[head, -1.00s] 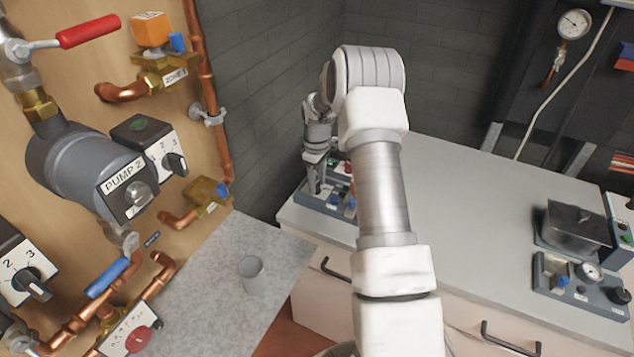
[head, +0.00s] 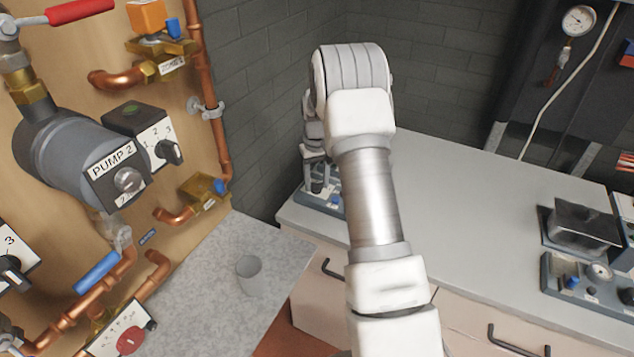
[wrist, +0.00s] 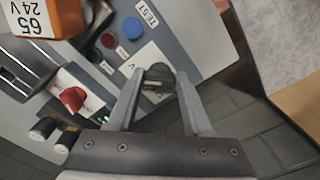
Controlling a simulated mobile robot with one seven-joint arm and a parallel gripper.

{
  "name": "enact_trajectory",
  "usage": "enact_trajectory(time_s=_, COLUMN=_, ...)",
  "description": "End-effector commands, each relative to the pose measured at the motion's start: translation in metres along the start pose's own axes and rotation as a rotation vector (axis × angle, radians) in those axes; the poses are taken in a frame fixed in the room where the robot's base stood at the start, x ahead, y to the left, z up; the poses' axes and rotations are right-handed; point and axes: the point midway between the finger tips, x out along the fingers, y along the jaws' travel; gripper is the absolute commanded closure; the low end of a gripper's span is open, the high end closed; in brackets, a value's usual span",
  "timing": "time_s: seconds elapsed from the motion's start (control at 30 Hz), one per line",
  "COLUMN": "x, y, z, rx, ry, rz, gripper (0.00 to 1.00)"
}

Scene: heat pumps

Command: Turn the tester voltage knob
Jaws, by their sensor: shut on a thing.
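The tester is a grey panel (wrist: 190,22) that fills much of the wrist view, with printed lettering including TEST. A black knob (wrist: 156,84) sits on a white label plate near its lower edge. My gripper (wrist: 159,75) is shut on this knob, with one finger on each side of it. The knob's pointer and scale are largely hidden. In the head view the tester (head: 322,203) stands at the bench's far left end, mostly hidden by my gripper (head: 318,180) and arm.
A blue button (wrist: 132,28), a red knob (wrist: 73,98) and black terminals (wrist: 42,128) are close to my fingers. An orange block marked 65 24V (wrist: 50,15) is at upper left. Dark brick wall borders the bench; the bench (head: 470,210) is clear in the middle.

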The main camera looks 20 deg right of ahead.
Motion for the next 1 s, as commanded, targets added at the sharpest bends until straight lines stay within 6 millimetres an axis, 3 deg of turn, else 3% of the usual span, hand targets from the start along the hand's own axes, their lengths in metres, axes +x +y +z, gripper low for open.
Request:
enact_trajectory(time_s=0.6, x=-0.0012, y=-0.0003, z=-0.0007, rx=0.050, ry=0.002, rz=0.000, gripper=1.00)
enact_trajectory(time_s=0.63, x=-0.0012, y=-0.0003, z=-0.0007, rx=0.050, ry=0.002, rz=0.000, gripper=0.48)
enact_trajectory(time_s=0.8, x=-0.0009, y=-0.0003, z=-0.0006, rx=0.048, ry=0.002, rz=0.000, gripper=0.20)
enact_trajectory(time_s=1.0, x=-0.0004, y=-0.0003, z=-0.0003, rx=0.048, ry=0.001, rz=0.000, gripper=0.20)
